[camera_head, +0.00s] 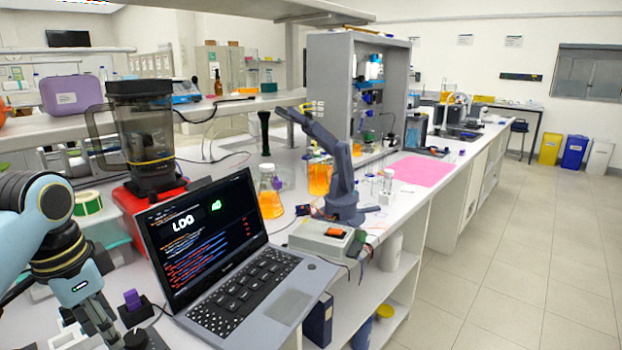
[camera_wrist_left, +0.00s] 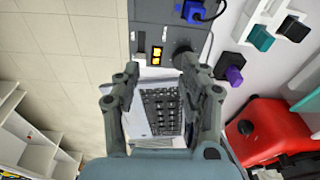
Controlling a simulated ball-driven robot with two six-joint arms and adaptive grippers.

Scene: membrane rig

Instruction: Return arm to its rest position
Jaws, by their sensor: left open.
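My left arm comes in from the left edge in the head view. Its gripper (camera_head: 100,330) hangs low at the lower left, left of the laptop (camera_head: 215,255). In the left wrist view the gripper (camera_wrist_left: 160,75) is open, with nothing between its fingers. Beyond the fingers show the laptop keyboard (camera_wrist_left: 160,108) and a grey panel (camera_wrist_left: 150,15) with a lit yellow switch (camera_wrist_left: 156,55) and a dark round knob (camera_wrist_left: 187,55). The knob also shows at the bottom of the head view (camera_head: 137,339). My right gripper is out of view.
A red-based blender (camera_head: 150,150) stands behind the laptop; its red base (camera_wrist_left: 270,130) is close at right in the wrist view. A purple block (camera_head: 132,299) sits near the gripper. A flask (camera_head: 270,195) and a small grey desktop arm (camera_head: 345,180) stand farther back.

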